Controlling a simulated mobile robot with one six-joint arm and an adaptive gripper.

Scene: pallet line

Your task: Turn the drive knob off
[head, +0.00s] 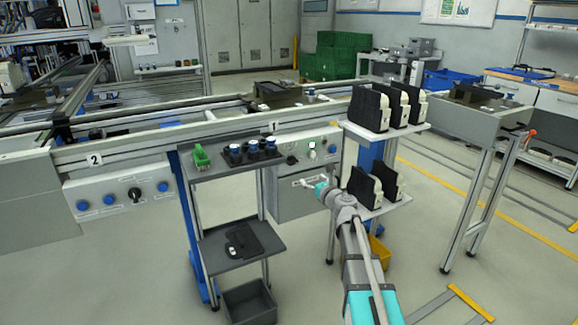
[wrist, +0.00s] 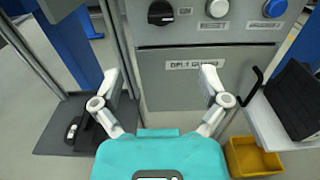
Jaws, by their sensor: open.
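A black rotary knob (wrist: 162,12) sits on the grey control panel (wrist: 240,32) at the top of the wrist view, partly cut off by the frame edge; how its pointer is set is not clear. A white button (wrist: 216,8) and a blue button (wrist: 274,8) are to its right. In the head view this panel (head: 300,146) is under sign 1. My gripper (wrist: 160,76) is open and empty, its fingers apart in front of the cabinet face below the knob, not touching it. It also shows in the head view (head: 312,184). Another black knob (head: 134,194) is on panel 2 at left.
A shelf with black-and-blue parts (head: 254,150) and a green piece (head: 201,157) stands left of the panel. Racks with black cases (head: 368,108) stand right. A yellow bin (wrist: 252,157) is low at right. A conveyor rail runs behind.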

